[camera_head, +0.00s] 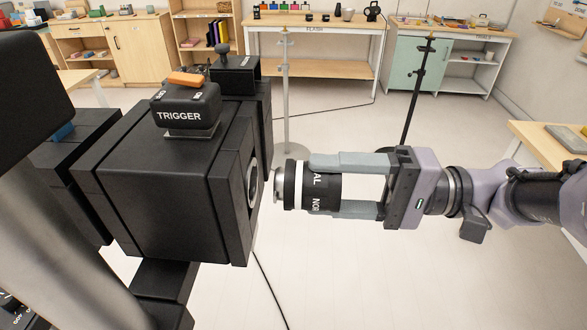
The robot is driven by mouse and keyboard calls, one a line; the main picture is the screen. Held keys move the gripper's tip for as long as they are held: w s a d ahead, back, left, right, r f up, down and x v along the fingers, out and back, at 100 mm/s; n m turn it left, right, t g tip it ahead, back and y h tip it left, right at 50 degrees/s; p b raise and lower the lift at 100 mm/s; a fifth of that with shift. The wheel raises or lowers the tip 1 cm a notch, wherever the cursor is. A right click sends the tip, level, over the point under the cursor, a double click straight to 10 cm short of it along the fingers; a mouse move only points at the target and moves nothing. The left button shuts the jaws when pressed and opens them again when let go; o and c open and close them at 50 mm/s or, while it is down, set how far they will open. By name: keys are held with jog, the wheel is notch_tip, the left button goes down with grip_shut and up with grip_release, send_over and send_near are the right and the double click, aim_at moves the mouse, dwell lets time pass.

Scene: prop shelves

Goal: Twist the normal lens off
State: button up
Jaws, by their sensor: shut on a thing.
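The normal lens (296,186) is a black cylinder with a white band and partly visible white letters, "NOR" and "AL". My gripper (340,186) is shut on it, one grey finger above and one below, coming from the right. The lens lies level, its silver mount end facing left toward the camera body (155,195). The camera body is a large black box with a round ringed mount (252,184) on its right face. A gap shows between the lens's silver end and the mount, so the lens looks apart from the body. The inside of the mount is mostly hidden.
A trigger box (185,105) with an orange button sits on top of the camera body. Stands (411,95) and a cable are behind. A bench marked FLASH (315,30) and a mint-doored bench (415,75) line the back. A wooden table edge (545,140) is at right.

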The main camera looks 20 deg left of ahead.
jog(key=shift+d, duration=0.15)
dwell(0.3)
jog(key=v, duration=0.3)
jog(key=shift+w+d, duration=0.1)
jog(key=shift+d, duration=0.25)
jog(key=d+m+p, duration=0.1)
jog(key=m+p, duration=0.5)
jog(key=d+m+p, duration=0.1)
jog(key=m+p, duration=0.5)
jog(key=p, duration=0.1)
jog(key=w+d+m+p, duration=0.1)
jog(key=d+m+p, duration=0.1)
jog(key=m+p, duration=0.4)
jog(key=shift+p, duration=0.5)
